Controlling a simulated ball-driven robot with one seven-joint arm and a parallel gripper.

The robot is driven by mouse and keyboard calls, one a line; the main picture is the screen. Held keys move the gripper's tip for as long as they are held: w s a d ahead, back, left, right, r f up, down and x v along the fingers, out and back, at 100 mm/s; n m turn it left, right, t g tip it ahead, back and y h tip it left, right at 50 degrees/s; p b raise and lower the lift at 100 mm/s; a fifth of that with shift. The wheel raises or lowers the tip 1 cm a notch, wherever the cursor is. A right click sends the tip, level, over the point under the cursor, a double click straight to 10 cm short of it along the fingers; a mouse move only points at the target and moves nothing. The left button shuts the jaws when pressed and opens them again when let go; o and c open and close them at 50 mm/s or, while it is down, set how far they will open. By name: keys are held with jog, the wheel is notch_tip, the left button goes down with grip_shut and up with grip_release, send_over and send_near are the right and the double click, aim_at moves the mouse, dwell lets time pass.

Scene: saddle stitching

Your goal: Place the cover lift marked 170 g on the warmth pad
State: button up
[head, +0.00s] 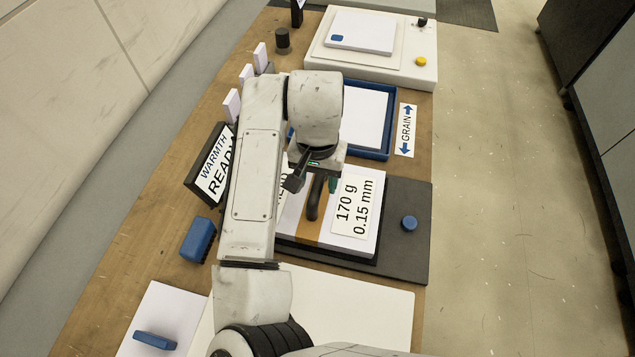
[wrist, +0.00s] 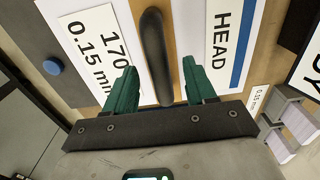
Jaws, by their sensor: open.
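The cover lift marked 170 g, 0.15 mm (head: 369,190) is a white stack with a tan band and a dark upright handle (head: 314,198). It lies on a dark grey slab with a blue knob, which appears to be the warmth pad (head: 408,262), with a black edge beneath it. My gripper (head: 320,180) is above the lift, partly hidden by my arm in the head view. In the wrist view my gripper (wrist: 160,70) is open, its green fingers on either side of the handle (wrist: 153,45). Whether they touch it I cannot tell. A HEAD label (wrist: 220,45) shows there.
A black WARMTH READY sign (head: 196,178) stands left of my arm. A blue tray (head: 389,127) with white sheets and a GRAIN card (head: 406,130) lie behind. A white scale-like device (head: 400,72) is at the back. A blue brush (head: 197,239) lies left; white sheets (head: 370,305) lie in front.

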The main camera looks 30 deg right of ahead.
notch_tip(320, 180, up, 10)
dwell(0.3)
jog(key=shift+f, duration=0.15)
dwell(0.3)
